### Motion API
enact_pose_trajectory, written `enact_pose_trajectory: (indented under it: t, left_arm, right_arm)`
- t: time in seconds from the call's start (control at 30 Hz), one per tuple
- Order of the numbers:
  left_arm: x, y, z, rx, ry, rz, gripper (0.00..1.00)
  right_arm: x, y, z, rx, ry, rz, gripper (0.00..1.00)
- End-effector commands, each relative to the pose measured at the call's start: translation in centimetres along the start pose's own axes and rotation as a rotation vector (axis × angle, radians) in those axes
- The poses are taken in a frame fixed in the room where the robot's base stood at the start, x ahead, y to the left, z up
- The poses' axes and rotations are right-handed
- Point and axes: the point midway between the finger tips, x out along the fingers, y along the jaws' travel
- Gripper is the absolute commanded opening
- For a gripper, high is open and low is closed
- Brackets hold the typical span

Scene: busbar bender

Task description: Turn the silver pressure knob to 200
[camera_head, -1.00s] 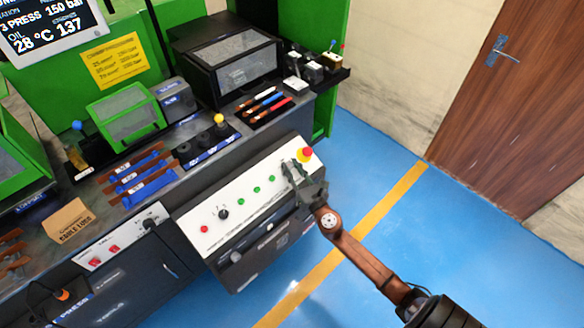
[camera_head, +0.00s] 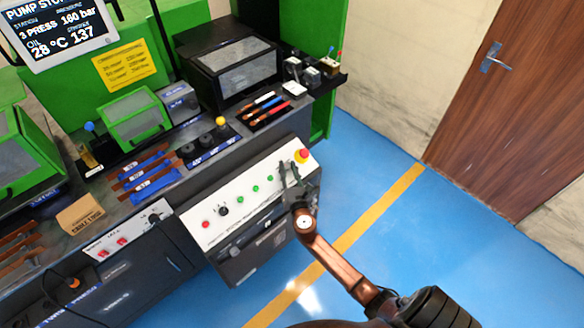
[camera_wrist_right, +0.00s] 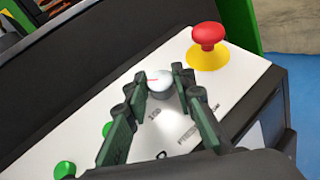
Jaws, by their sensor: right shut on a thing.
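The silver pressure knob (camera_wrist_right: 160,85) has a red pointer line and sits on the white control panel (camera_wrist_right: 110,80), with a small label below it in the right wrist view. My right gripper (camera_wrist_right: 160,77) is shut on the knob, one finger on each side. In the head view my right gripper (camera_head: 289,172) is at the panel's right part and hides the knob. The display (camera_head: 66,34) at the upper left reads 3 PRESS 160 bar. My left gripper is not in view.
A red emergency button on a yellow base (camera_wrist_right: 208,42) stands close to the right of the knob. Green buttons (camera_head: 255,189), a black selector (camera_head: 224,211) and a red button (camera_head: 206,224) lie to the left. Blue floor (camera_head: 390,240) is clear to the right.

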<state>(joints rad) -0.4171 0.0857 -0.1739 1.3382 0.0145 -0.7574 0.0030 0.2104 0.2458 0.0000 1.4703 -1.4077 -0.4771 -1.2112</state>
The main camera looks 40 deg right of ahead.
Motion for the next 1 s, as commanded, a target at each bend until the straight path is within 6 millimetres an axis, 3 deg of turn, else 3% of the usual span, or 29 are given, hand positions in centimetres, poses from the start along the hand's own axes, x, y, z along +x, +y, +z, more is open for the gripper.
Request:
enact_pose_trajectory:
  t: [0.5, 0.7, 1.0]
  left_arm:
    - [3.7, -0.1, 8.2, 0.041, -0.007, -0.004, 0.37]
    - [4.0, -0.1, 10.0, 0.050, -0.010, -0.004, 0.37]
    - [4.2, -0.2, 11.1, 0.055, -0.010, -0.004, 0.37]
  right_arm:
    - [0.1, 0.9, 0.4, 0.179, 0.000, -0.366, 0.00]
    - [0.2, 1.0, 0.3, 0.245, -0.001, -0.508, 0.00]
    - [0.3, 1.0, 0.3, 0.309, -0.001, -0.645, 0.00]
